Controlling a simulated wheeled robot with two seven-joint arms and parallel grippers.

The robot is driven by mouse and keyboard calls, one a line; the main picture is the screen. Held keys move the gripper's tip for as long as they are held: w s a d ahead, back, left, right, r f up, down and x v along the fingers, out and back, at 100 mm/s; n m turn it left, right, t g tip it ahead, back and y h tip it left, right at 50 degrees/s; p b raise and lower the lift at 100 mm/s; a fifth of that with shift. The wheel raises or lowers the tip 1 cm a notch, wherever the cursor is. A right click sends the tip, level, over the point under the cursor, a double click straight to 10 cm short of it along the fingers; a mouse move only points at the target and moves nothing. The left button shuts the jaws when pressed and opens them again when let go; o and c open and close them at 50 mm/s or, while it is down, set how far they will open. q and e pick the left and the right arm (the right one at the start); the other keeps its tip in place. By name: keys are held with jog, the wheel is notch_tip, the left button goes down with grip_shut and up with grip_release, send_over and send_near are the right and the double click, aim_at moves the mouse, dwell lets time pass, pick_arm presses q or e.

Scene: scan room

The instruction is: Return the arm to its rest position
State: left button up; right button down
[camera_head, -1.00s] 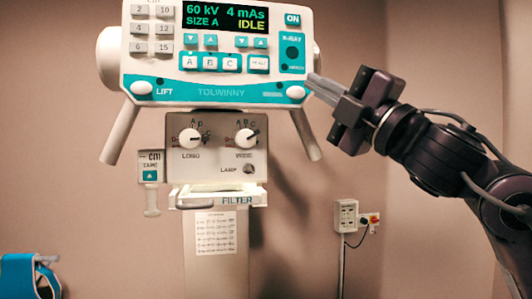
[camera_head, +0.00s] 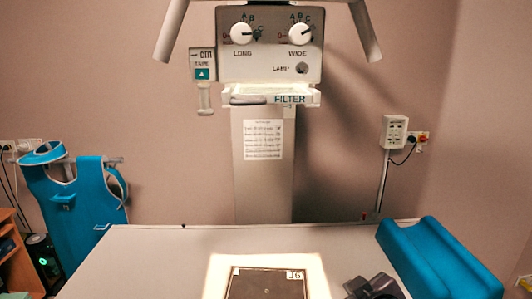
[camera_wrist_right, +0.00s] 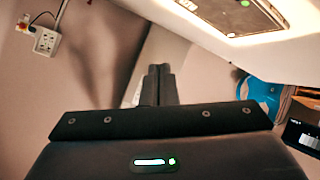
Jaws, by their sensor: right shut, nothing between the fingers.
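My right gripper (camera_head: 374,286) shows as dark parts at the bottom edge of the head view, over the table between the lit plate and the blue cushion. Most of my right arm is out of that view. In the right wrist view the two dark fingers (camera_wrist_right: 159,84) are together, shut with nothing between them. My left gripper is not in view.
The table (camera_head: 160,250) carries a dark plate (camera_head: 266,284) in a lit patch and a blue cushion (camera_head: 440,262) at the right. The X-ray column (camera_head: 262,185) with its dial unit stands behind. A blue apron (camera_head: 85,195) hangs left.

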jog(key=s+d+f+m+g, duration=0.2)
jog(key=s+f+m+g, duration=0.45)
jog(key=s+f, duration=1.15)
jog(key=s+f+n+g+b, duration=0.1)
jog(key=s+f+n+g, duration=0.15)
jog(key=f, duration=2.45)
jog(key=s+d+f+g+b, duration=0.1)
jog(key=s+d+f, duration=0.2)
jog(key=s+f, duration=1.8)
jog(key=shift+d+f+g+h, duration=0.15)
jog(key=shift+f+g+h, duration=0.2)
jog(key=shift+g+h, duration=0.05)
